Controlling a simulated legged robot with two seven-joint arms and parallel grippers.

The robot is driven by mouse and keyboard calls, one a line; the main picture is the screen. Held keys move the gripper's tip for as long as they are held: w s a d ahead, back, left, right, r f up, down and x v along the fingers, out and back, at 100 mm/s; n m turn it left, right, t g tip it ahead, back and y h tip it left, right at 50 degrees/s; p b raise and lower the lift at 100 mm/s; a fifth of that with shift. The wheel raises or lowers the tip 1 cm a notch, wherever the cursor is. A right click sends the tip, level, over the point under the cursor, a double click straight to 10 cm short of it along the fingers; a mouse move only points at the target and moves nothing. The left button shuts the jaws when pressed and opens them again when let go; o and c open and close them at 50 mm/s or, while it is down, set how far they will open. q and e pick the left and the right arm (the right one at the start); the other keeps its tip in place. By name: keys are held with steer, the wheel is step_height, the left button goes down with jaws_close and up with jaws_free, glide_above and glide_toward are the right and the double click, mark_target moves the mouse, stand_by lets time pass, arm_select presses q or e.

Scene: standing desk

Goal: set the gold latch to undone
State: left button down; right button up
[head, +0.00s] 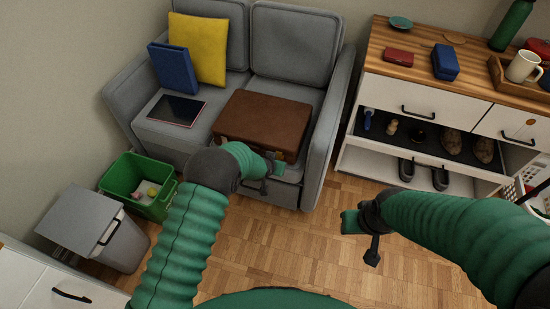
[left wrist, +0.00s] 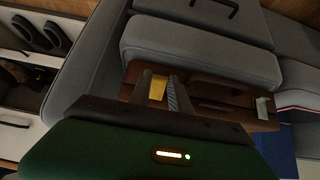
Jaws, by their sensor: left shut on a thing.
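The brown case (head: 262,122) lies flat on the grey sofa seat, its front side toward me. In the left wrist view the case (left wrist: 205,88) shows a gold latch (left wrist: 158,90) and a silver-grey latch (left wrist: 263,107) on its front side. My left gripper (head: 279,170) is at the front of the case; in the left wrist view its fingers (left wrist: 160,93) are on either side of the gold latch and shut on it. The fingers partly hide the latch. My right gripper (head: 350,221) is over the floor, away from the case; its finger gap is not clear.
A tablet (head: 176,110), a blue binder (head: 172,68) and a yellow cushion (head: 198,48) are on the sofa. A green bin (head: 150,206) and a grey bin (head: 118,250) stand at left. A shoe cabinet (head: 425,98) stands at right. The wooden floor (head: 290,245) between is clear.

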arm_select(q)
steer(key=shift+w+d+r+g+y+b, duration=0.15)
steer(key=shift+r+g+y+b, duration=0.25)
steer(key=shift+g, duration=0.55)
steer(key=shift+w+a+r+g+y+b, duration=0.1)
steer(key=shift+w+r+g+y+b, duration=0.1)
steer(key=shift+r+g+b, duration=0.5)
steer(key=shift+w+d+r+g+y+b, duration=0.1)
steer(key=shift+r+g+y+b, duration=0.2)
steer(key=shift+g, duration=0.85)
arm_select(e)
steer(key=shift+s+x, duration=0.25)
steer(key=shift+x, duration=0.75)
steer(key=shift+f, duration=0.15)
arm_select(q)
steer(key=c, duration=1.2)
jaws_free()
steer(key=shift+f, duration=0.1)
arm_select(e)
steer(key=shift+w, duration=0.1)
